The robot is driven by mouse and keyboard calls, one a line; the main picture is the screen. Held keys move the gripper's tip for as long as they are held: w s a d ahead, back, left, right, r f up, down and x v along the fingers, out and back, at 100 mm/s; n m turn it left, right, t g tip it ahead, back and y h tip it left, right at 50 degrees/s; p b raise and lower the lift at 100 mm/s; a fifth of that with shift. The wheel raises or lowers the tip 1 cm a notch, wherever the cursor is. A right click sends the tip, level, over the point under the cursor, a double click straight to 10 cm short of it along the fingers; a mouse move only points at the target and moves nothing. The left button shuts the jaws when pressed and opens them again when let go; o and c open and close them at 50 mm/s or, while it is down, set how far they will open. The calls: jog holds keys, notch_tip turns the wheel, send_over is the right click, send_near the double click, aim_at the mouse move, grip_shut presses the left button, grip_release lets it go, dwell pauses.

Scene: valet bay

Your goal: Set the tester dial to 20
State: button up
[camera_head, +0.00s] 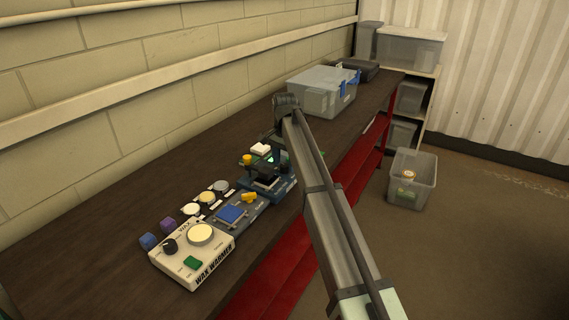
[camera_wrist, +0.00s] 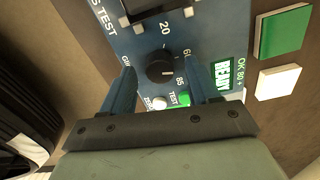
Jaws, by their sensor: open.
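The blue tester panel (camera_wrist: 140,45) fills the middle of the wrist view, with a black round dial (camera_wrist: 160,72) on it. The markings 20, 60 and 85 are printed around the dial. A small pale pointer mark on the dial faces right, towards the 60–85 side and away from 20. My gripper (camera_wrist: 159,66) is open, with one blue finger on each side of the dial; I cannot tell whether they touch it. In the head view the blue tester (camera_head: 283,187) stands on the bench, partly hidden by dark parts.
The panel has a green READY display (camera_wrist: 222,76), a green TEST button (camera_wrist: 183,99) and a white ZERO button (camera_wrist: 159,103). Green (camera_wrist: 283,32) and white (camera_wrist: 278,82) blocks lie beside it. A wax warmer (camera_head: 183,264) and a lidded grey box (camera_head: 322,96) stand on the bench (camera_head: 110,205).

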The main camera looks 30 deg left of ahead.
jog(key=shift+f, duration=0.45)
jog(key=shift+c, duration=0.4)
jog(key=c, duration=1)
jog(key=shift+o, duration=0.2)
